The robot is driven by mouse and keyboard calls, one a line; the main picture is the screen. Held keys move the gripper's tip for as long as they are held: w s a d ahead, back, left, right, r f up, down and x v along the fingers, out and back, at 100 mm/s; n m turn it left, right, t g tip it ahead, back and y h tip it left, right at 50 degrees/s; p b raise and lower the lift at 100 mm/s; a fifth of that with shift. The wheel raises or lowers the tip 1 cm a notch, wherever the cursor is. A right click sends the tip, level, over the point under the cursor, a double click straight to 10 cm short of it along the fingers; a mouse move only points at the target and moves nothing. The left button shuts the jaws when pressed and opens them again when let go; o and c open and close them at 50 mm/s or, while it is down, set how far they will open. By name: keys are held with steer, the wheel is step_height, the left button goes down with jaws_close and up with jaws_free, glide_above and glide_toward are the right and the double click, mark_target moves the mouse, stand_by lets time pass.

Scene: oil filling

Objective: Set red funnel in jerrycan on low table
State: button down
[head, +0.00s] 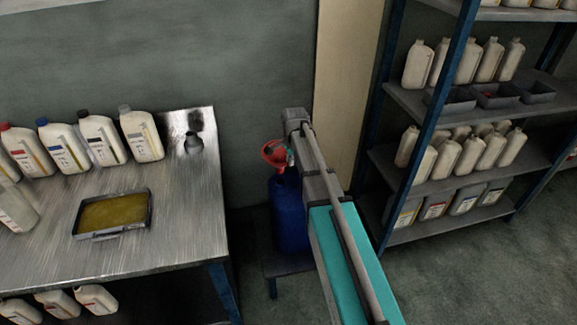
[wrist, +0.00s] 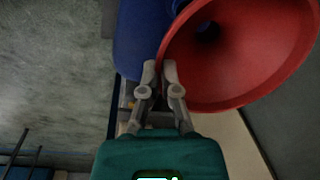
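The red funnel (head: 273,153) is at the top of the blue jerrycan (head: 290,215), wide mouth up and looking slightly tilted. The jerrycan stands on the low table (head: 272,268), partly behind my arm. In the wrist view the funnel (wrist: 255,60) fills the upper right, with the jerrycan (wrist: 140,40) beyond it. My gripper (wrist: 160,70) has its fingertips close together on the funnel's rim, one on each side. It also shows in the head view (head: 289,157).
A metal workbench (head: 180,230) at left holds white bottles (head: 140,135) and a tray of yellow liquid (head: 112,213). A blue-framed shelf (head: 440,185) with bottles and bins stands at right. The wall is close behind the jerrycan. Floor is clear at lower right.

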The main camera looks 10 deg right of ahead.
steer(key=shift+f, duration=0.15)
stand_by(0.3)
steer(key=shift+f+b, duration=1.9)
steer(key=shift+b, duration=0.05)
steer(key=shift+s+d+f+b, duration=0.1)
steer(key=shift+s+f+b, duration=0.05)
steer(key=shift+f+b, duration=0.15)
steer(key=shift+f+b, duration=1.6)
steer(key=shift+b, duration=0.05)
stand_by(0.5)
steer(key=c, duration=0.7)
jaws_free()
